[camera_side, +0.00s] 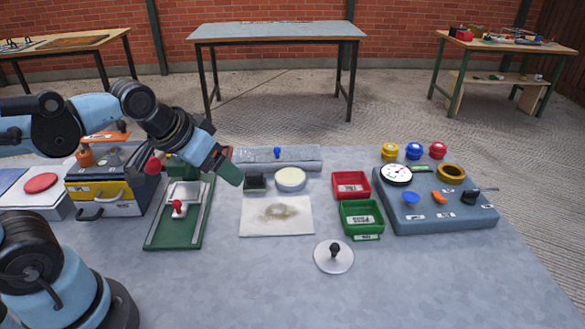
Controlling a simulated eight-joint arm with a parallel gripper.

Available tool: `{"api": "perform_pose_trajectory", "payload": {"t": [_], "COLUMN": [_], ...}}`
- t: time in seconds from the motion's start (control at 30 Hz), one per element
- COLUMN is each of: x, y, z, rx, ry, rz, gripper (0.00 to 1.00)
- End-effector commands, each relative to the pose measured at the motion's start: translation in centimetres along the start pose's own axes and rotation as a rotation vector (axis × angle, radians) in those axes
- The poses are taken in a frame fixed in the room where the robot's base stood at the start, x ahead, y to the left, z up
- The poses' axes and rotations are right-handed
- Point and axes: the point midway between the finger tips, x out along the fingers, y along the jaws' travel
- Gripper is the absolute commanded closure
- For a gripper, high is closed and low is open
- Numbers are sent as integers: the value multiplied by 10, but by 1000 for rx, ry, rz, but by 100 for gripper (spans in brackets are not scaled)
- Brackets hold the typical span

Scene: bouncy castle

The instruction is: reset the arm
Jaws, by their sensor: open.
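My gripper (228,168) is at the end of my blue and black arm, which reaches in from the left. It hangs above the table, near the right side of the green-based device (157,236) with a red knob. The jaws are open, and I see nothing between them. The fingers are small and partly merge with the device behind them.
On the grey table (430,285) stand a dark block (255,182), a cream disc (290,179), a stained white sheet (252,226), red (351,186) and green trays (347,216), a knobbed lid (333,262) and a blue-grey panel (440,222). The front right is clear.

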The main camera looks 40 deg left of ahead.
Motion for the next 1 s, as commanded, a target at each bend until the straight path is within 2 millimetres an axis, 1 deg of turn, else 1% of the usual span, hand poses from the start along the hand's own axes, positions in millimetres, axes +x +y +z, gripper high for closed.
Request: {"api": "perform_pose_trajectory", "payload": {"t": [0.03,0.2,1.0], "x": [0,1,1], "y": [1,3,3], "z": [6,11,11], "rx": [20,52,50], "ry": [15,42,41], "rz": [4,8,7], "gripper": [26,26,26]}}
